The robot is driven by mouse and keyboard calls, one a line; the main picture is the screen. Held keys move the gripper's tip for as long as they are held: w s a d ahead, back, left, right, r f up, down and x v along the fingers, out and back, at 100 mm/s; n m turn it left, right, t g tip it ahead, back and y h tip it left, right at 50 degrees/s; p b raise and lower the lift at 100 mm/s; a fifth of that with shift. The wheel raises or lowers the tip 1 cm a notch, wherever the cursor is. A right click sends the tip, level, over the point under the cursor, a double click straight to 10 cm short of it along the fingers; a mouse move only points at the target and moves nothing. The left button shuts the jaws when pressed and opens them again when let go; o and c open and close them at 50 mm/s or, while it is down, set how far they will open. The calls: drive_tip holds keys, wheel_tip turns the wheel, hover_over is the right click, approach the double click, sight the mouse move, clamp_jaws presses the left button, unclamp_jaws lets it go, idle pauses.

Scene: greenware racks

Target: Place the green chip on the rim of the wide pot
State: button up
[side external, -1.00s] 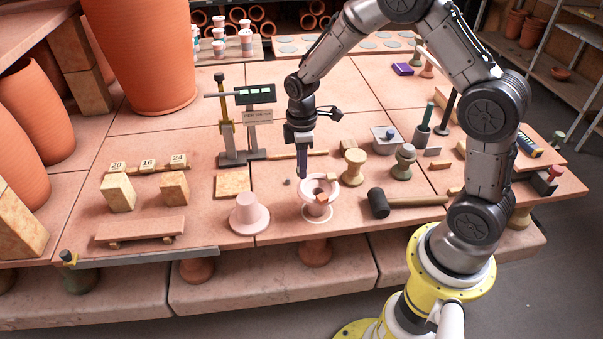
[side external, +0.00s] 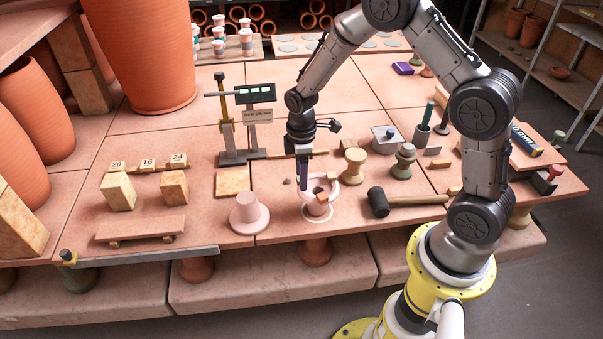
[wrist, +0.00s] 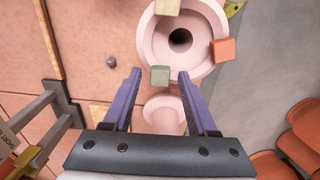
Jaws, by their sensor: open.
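The wide pot (side external: 318,211) is pink with a broad flared rim and stands near the table's front edge; in the wrist view its rim (wrist: 150,38) surrounds a dark central hole. The green chip (wrist: 159,76), a small grey-green block, appears to rest on the rim's lower edge in the wrist view. My gripper (wrist: 157,74) is open, its purple fingers on either side of the chip with gaps visible. In the side view my gripper (side external: 304,188) points down at the pot's left rim and hides the green chip. A tan chip (wrist: 167,6) and an orange chip (wrist: 222,49) also sit on the rim.
A pink upturned pot (side external: 249,214) stands left of the wide pot. A mallet (side external: 379,203) and wooden spools (side external: 353,166) are to the right. A measuring stand (side external: 226,135) is behind. A small lump (wrist: 111,62) lies on the table nearby.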

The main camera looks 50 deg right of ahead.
wheel_tip(320, 180, up, 13)
drive_tip(key=s+a+r+m+t, duration=0.3)
drive_tip(key=s+r+m, duration=0.1)
drive_tip(key=s+r, duration=0.7)
drive_tip(key=s+a+m+t, duration=0.1)
drive_tip(key=s+m, duration=0.4)
drive_tip(key=s, duration=0.7)
drive_tip(key=shift+a+r+t, duration=0.15)
drive_tip(key=shift+r+t, duration=0.3)
drive_tip(key=shift+t, duration=0.35)
